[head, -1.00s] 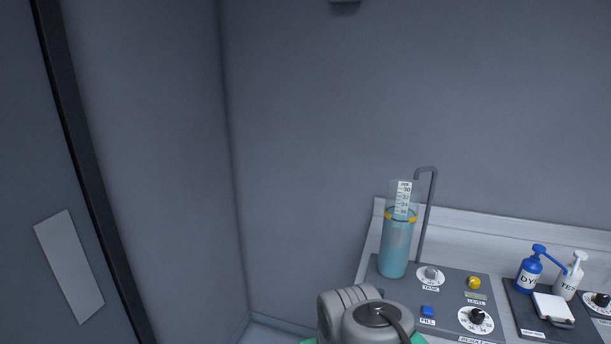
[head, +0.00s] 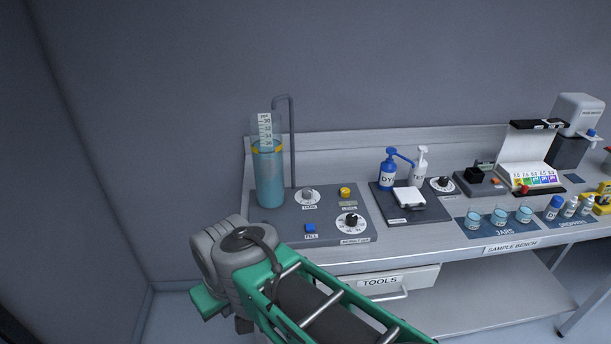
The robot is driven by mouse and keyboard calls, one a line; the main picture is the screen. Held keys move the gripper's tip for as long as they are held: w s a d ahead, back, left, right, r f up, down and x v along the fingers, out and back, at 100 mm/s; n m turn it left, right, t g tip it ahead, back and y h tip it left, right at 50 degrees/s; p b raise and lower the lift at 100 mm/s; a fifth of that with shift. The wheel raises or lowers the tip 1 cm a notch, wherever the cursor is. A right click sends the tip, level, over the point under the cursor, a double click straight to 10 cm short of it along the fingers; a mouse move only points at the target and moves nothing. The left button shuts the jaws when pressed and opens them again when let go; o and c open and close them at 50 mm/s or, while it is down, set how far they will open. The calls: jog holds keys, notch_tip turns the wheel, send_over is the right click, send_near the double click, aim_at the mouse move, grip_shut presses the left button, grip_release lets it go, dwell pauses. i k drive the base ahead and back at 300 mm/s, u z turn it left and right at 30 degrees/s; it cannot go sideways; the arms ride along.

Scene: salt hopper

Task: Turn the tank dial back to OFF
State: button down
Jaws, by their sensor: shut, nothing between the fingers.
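The tank dial (head: 308,196) is a small light grey knob on a white round face, with a label below it. It sits on the dark panel (head: 270,224) at the left end of the bench. Its pointer setting is too small to read. The clear tank (head: 269,178) stands just left of it, holding blue-green liquid up to near a yellow band, with a printed scale above. My arm's grey joint and green link fill the lower middle, in front of and below the panel. My gripper is not in view.
The panel also has a blue button (head: 310,228), a yellow button (head: 345,192) and a black-knobbed dial (head: 351,221). A bent grey pipe (head: 292,140) rises behind the tank. Pump bottles (head: 388,170) and jars (head: 500,217) stand to the right. A drawer (head: 385,282) is below.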

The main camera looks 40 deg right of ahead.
aim_at(307, 192)
jog(key=z, duration=0.05)
jog(key=k, duration=0.55)
jog(key=z, duration=0.65)
jog(key=i, duration=1.1)
jog(key=z, duration=0.05)
